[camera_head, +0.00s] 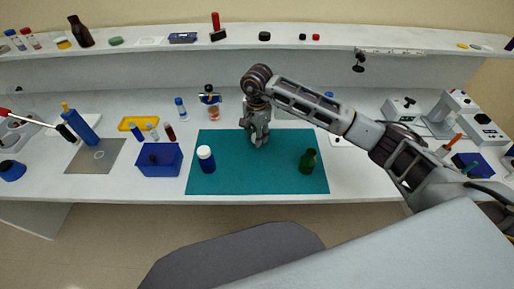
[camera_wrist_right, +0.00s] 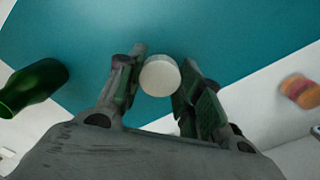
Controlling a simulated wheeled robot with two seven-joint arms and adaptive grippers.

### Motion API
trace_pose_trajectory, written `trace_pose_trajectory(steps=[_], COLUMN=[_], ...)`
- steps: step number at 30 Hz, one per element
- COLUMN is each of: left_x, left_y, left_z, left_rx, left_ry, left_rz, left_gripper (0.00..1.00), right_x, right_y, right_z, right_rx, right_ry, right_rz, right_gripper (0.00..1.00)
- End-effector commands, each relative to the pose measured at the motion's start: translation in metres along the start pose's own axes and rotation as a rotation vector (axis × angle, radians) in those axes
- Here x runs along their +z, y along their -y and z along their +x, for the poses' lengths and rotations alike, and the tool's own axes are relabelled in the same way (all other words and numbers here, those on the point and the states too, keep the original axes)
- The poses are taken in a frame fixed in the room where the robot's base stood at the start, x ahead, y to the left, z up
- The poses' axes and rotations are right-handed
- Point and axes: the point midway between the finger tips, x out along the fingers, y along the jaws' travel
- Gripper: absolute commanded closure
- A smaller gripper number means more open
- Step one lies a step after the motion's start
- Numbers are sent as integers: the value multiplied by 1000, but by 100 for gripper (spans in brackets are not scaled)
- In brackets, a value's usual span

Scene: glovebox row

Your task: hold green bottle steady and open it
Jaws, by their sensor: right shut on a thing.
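The green bottle (camera_head: 307,164) stands upright on the right part of the teal mat (camera_head: 235,183). No white cap shows on its dark neck. It also shows at the left edge of the right wrist view (camera_wrist_right: 36,86). My right gripper (camera_head: 256,140) is over the back middle of the mat, left of the green bottle and apart from it. In the right wrist view its fingers (camera_wrist_right: 157,85) are shut on a round white cap (camera_wrist_right: 160,76). In the head view the gripper hides this cap. My left gripper is not in view.
A blue bottle with a white lid (camera_head: 207,162) stands on the mat's left part. A blue box (camera_head: 159,160) stands left of the mat. A small stand with an orange item (camera_head: 211,104) is behind. The mat's front middle is clear. A shelf (camera_head: 300,40) runs along the back.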

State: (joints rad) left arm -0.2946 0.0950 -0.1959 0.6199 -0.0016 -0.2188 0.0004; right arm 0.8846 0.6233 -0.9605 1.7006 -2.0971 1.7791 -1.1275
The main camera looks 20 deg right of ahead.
Motion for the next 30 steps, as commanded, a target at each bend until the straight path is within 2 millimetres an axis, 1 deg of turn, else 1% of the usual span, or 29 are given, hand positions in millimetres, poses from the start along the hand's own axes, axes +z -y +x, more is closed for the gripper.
trace_pose_trajectory(steps=[3, 6, 9, 20, 23, 30], left_x=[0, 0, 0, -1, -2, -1], left_y=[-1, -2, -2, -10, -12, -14], left_z=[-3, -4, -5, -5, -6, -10], left_rx=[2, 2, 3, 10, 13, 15], left_ry=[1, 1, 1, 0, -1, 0], left_rz=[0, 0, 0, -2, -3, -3], left_gripper=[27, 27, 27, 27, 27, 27], right_x=[1, 0, 0, 0, 0, 0], right_y=[-1, 0, 0, 0, 0, 0], right_z=[15, 24, 29, 31, 37, 61], right_rx=[2, 1, 0, 0, 0, 0], right_ry=[2, 0, 0, 0, 0, 0], right_rz=[-2, -1, 0, -1, -1, -1], right_gripper=[93, 93, 93, 93, 93, 93])
